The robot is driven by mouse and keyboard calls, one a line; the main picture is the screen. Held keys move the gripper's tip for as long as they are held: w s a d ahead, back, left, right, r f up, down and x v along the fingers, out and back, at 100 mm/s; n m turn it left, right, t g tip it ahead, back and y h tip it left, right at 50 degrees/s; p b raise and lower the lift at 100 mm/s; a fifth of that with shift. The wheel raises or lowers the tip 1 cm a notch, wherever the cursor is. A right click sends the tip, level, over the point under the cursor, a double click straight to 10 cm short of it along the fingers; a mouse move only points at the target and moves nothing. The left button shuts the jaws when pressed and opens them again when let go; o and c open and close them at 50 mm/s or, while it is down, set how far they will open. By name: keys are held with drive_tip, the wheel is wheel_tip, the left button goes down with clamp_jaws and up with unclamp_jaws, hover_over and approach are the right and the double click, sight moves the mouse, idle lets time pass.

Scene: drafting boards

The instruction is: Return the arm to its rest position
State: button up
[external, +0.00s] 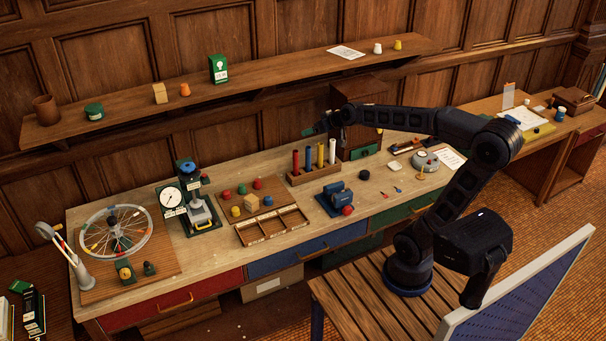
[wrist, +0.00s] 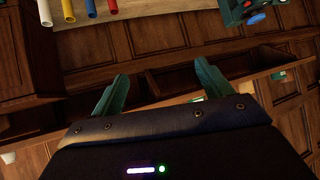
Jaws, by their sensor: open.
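My arm (external: 468,190) rises from its base on the slatted wooden platform and reaches left over the long workbench. My gripper (external: 312,131) is at the far end of the arm, above the back of the bench near the colored tubes. In the wrist view my gripper (wrist: 160,92) shows two green fingers spread wide apart, with nothing between them. The shelf and wood paneling lie beyond the fingers in that view.
A rack (external: 315,174) with red, blue, yellow and white tubes stands below my gripper. A wooden cabinet (external: 360,108) is close on the right. The wall shelf (external: 130,101) runs behind. A wheel (external: 115,232) and gauge press (external: 190,198) stand farther left.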

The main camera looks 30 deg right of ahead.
drive_tip(key=s+d+f+m+g+h, duration=0.1)
drive_tip(key=s+d+f+g+h, duration=0.1)
drive_tip(key=s+d+f, duration=0.3)
drive_tip(key=s+d+f+m+g+h, duration=0.2)
drive_tip(key=s+d+f, duration=0.3)
drive_tip(key=s+d, duration=0.7)
drive_tip(key=s+g, duration=0.1)
drive_tip(key=s, duration=0.3)
drive_tip(key=shift+s, duration=0.35)
drive_tip(key=shift+c, duration=0.2)
